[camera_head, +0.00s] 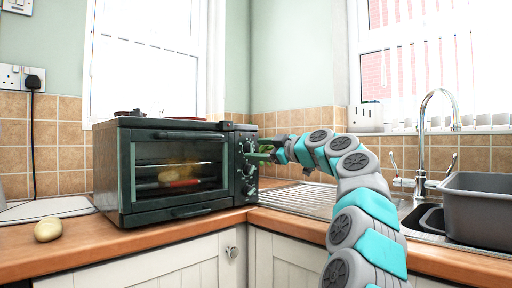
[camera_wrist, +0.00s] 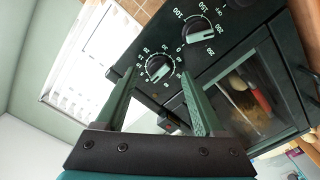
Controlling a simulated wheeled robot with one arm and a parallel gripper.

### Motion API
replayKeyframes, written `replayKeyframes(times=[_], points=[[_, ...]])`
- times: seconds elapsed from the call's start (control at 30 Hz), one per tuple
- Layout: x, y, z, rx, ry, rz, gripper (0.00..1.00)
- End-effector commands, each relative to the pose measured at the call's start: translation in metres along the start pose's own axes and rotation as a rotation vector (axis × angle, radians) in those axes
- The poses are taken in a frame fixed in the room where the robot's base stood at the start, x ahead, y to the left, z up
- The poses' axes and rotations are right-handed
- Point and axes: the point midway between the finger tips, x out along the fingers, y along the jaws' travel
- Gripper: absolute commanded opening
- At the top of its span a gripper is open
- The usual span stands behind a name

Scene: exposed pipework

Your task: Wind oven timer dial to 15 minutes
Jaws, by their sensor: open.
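The dark green toaster oven (camera_head: 175,165) stands on the wooden worktop, its control panel at the right of its glass door. In the wrist view the timer dial (camera_wrist: 159,68) is a round black knob with a pale grip bar, ringed by white minute numbers. I cannot tell exactly which number it points to. My gripper (camera_wrist: 158,74) is open, its two green fingers on either side of the timer dial in this view; contact is not clear. In the head view my gripper (camera_head: 268,153) is at the panel and partly covers the knobs.
A temperature dial (camera_wrist: 198,33) sits beside the timer dial. Food (camera_head: 175,174) shows behind the oven glass. A potato-like item (camera_head: 48,229) lies on the worktop at left. A steel drainer (camera_head: 300,198), tap (camera_head: 421,150) and grey basin (camera_head: 482,207) are at right.

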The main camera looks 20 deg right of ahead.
Motion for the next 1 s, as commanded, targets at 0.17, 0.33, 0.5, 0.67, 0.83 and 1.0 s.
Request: replayKeyframes(times=[0.17, 0.33, 0.5, 0.67, 0.83, 1.0], points=[[0.0101, -0.0005, -0.0001, -0.001, -0.001, -0.002, 0.7], [0.0113, -0.0008, 0.0, 0.0, 0.0, -0.002, 0.7], [0.0111, -0.0008, 0.0, 0.0, 0.0, -0.001, 0.65], [0.0111, -0.0008, 0.0001, 0.0, 0.0, -0.001, 0.47], [0.011, -0.0008, 0.0001, 0.0, 0.0, -0.002, 0.28], [0.0111, -0.0009, 0.0001, 0.0, 0.0, -0.002, 0.08]])
